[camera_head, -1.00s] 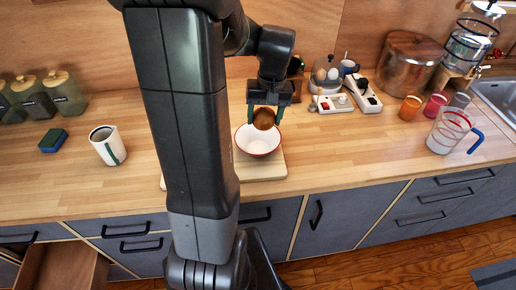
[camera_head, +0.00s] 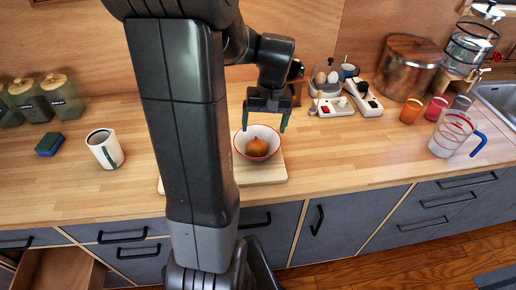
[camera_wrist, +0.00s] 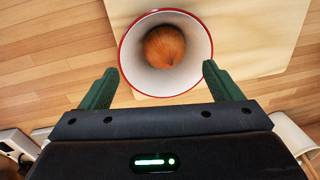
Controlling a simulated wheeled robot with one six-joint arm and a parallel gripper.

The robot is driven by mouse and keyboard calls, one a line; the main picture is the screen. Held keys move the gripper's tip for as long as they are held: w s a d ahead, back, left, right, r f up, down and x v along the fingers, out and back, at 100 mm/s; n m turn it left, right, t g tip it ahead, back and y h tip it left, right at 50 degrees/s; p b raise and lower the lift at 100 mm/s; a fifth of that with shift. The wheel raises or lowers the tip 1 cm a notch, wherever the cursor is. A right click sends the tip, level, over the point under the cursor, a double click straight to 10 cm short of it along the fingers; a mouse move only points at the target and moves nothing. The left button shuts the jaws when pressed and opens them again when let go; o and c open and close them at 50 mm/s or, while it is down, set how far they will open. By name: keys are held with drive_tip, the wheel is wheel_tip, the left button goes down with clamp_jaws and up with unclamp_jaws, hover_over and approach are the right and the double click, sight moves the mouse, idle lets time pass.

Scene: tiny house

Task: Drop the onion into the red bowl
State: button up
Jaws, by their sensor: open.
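The brown onion (camera_head: 257,147) lies inside the bowl, which is white inside with a red rim (camera_head: 240,133). The bowl stands upright on a light wooden board (camera_head: 262,175) on the counter. In the wrist view the onion (camera_wrist: 164,46) rests within the bowl (camera_wrist: 135,72), toward its far side. My gripper (camera_head: 265,122) is open and empty, just above the bowl and a little behind the onion. Its two green fingers (camera_wrist: 155,85) are spread apart with nothing between them. My arm hides the left part of the board in the head view.
A white cup (camera_head: 105,150) and a blue sponge (camera_head: 50,143) are on the left. The counter right of the board is clear.

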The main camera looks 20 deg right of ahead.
wheel_tip(320, 180, up, 13)
drive_tip(key=d, duration=0.1)
drive_tip(key=shift+s+d+r+b, duration=0.15)
drive_tip(key=shift+s+d+b, duration=0.15)
drive_tip(key=shift+b, duration=0.1)
drive_tip(key=f, duration=0.4)
drive_tip(key=a+f, duration=0.1)
drive_tip(key=f, duration=0.4)
drive_tip(key=f+p, duration=0.1)
drive_tip(key=f, duration=0.3)
drive_tip(key=shift+w+a+f, duration=0.25)
drive_tip(key=shift+a+f, duration=0.1)
drive_tip(key=shift+f, duration=0.05)
drive_tip(key=shift+r+p, duration=1.8)
drive_tip(key=shift+r, duration=0.55)
